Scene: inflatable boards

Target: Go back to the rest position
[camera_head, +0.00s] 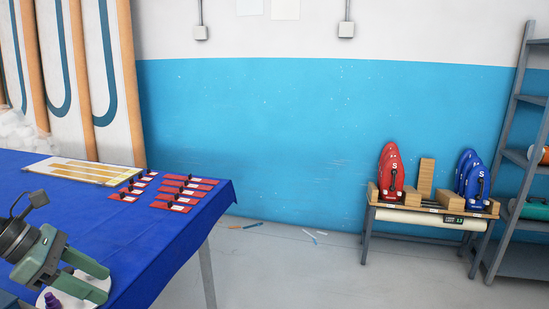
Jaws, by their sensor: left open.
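My left gripper (98,281) is at the lower left, over the near part of the blue-covered table (150,237). Its two green fingers are apart, and I see nothing held between them. Under the fingers is a white rounded piece (70,285) with a small purple knob (52,300) beside it, partly hidden by the gripper and cut by the frame edge. I cannot tell whether the fingers touch the white piece. My right gripper is not in view.
Several red cards with dark parts (172,207) and a board with tan strips (82,171) lie on the table. A low bench (425,214) holds red fins (391,170) and blue fins (471,177). A grey shelf rack (510,150) stands right. The middle floor is mostly clear.

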